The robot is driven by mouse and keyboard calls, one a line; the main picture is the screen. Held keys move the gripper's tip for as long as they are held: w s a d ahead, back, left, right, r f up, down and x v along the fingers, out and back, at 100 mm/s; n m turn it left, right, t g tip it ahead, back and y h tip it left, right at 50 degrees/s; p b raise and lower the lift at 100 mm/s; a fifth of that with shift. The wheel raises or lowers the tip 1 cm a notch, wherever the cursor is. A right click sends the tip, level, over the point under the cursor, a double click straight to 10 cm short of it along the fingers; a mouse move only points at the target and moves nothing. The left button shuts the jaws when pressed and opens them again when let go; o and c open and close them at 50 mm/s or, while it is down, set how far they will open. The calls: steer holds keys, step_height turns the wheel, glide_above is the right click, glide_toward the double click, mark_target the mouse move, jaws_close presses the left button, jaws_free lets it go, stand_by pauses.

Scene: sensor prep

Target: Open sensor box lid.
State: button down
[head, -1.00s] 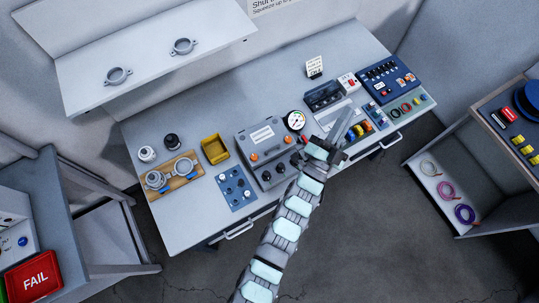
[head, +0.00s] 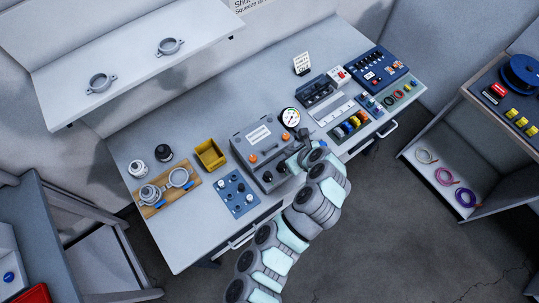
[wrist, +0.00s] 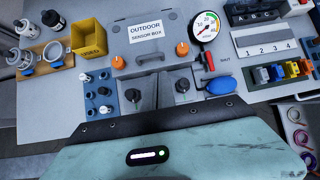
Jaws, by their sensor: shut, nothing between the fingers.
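The grey sensor box (head: 250,140) stands on the workbench with its lid down. In the wrist view, the lid bears an "OUTDOOR SENSOR BOX" label (wrist: 145,32), two orange knobs (wrist: 182,48) and a handle (wrist: 150,56). Two dark latch-like parts (wrist: 182,86) are on its near side. My gripper (head: 300,163) is shut and empty at the box's right front corner in the head view. Its fingertips are hard to make out there, and contact cannot be told. In the wrist view my wrist housing covers the bottom and the fingers are hidden.
A pressure gauge (wrist: 205,27), red valve handle (wrist: 209,61) and blue bulb (wrist: 220,86) sit right of the box. A blue panel with knobs (head: 237,194) and a yellow bin (head: 210,155) are at its left. Coloured connectors (head: 348,125) lie farther right.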

mark_target(271, 151)
steer(key=shift+g+y, duration=0.3)
steer(key=shift+s+a+p+x, duration=0.15)
steer(key=shift+p+x, duration=0.2)
steer(key=shift+x, duration=1.25)
steer(key=shift+s+a+p+x, duration=0.2)
steer(key=shift+p+x, duration=0.1)
steer(key=shift+x, duration=1.35)
steer(key=shift+s+a+p+x, duration=0.15)
steer(key=shift+p+x, duration=0.2)
steer(key=shift+x, duration=1.25)
steer(key=shift+w, duration=0.1)
